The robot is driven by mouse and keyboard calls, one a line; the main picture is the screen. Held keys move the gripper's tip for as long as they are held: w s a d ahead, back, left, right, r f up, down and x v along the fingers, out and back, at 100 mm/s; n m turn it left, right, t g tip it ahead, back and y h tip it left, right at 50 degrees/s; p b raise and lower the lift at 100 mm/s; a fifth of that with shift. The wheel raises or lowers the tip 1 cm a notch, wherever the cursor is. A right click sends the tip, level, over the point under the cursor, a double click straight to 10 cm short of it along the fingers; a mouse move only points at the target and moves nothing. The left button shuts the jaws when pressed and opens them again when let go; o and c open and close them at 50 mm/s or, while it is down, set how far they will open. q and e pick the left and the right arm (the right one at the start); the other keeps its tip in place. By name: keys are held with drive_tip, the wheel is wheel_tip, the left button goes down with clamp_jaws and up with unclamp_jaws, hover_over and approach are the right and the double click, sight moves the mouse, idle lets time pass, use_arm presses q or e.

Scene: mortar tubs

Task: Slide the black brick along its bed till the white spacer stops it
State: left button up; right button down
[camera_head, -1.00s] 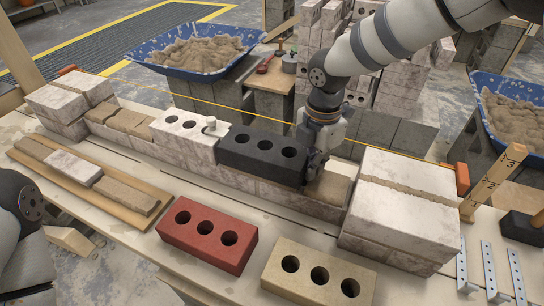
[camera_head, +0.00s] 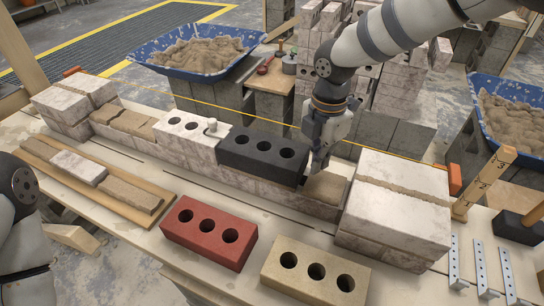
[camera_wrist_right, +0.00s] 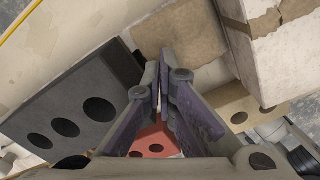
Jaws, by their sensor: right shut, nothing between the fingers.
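The black brick (camera_head: 262,155), with three holes, lies on the wall's course just right of a white brick (camera_head: 184,133). A small white upright piece (camera_head: 211,127), which looks like the spacer, shows at the white brick's right end. The black brick's left end is close to it; I cannot tell whether they touch. My right gripper (camera_head: 314,172) is shut and empty, pointing down just beyond the black brick's right end. In the right wrist view, its closed fingers (camera_wrist_right: 161,75) are beside the black brick (camera_wrist_right: 72,105). My left gripper is out of view.
Tan mortar bed (camera_head: 325,187) shows right of the black brick, before a large pale block stack (camera_head: 395,205). A red brick (camera_head: 209,232) and a beige brick (camera_head: 315,272) lie in front. A yellow string line (camera_head: 255,114) runs behind the wall.

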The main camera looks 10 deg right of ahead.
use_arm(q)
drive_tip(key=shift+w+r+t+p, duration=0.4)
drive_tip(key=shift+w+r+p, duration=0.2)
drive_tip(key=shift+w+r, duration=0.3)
use_arm(e)
wheel_tip(320, 180, up, 6)
drive_tip(key=shift+r, duration=0.1)
